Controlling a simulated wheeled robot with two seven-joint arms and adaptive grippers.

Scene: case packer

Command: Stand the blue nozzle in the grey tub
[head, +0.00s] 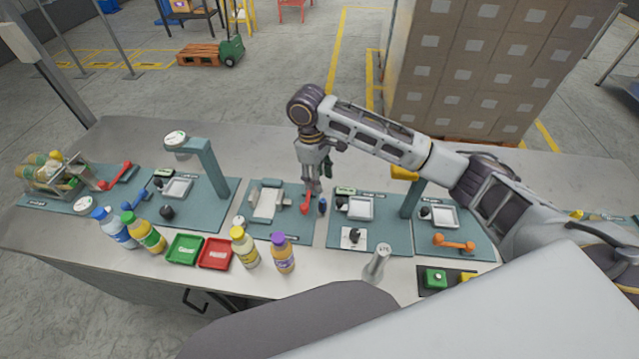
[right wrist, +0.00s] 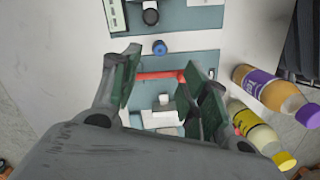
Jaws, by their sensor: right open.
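In the right wrist view the blue piece (right wrist: 159,47) shows from above as a round top, beyond the fingertips. My right gripper (head: 314,186) points down over the red handle (head: 306,203) and is open. In the right wrist view the red bar (right wrist: 158,75) shows between the open fingers, with nothing visibly held. Several light grey square trays sit on the mats, one of them (head: 359,208) right of the blue piece; I cannot tell which is the grey tub. My left gripper is not in view.
A green tray (head: 184,249) and a red tray (head: 215,253) lie at the front edge. A yellow bottle (head: 244,247) and a purple-capped bottle (head: 283,254) stand beside them. A teal post (head: 411,197) rises on the right. The back of the table is clear.

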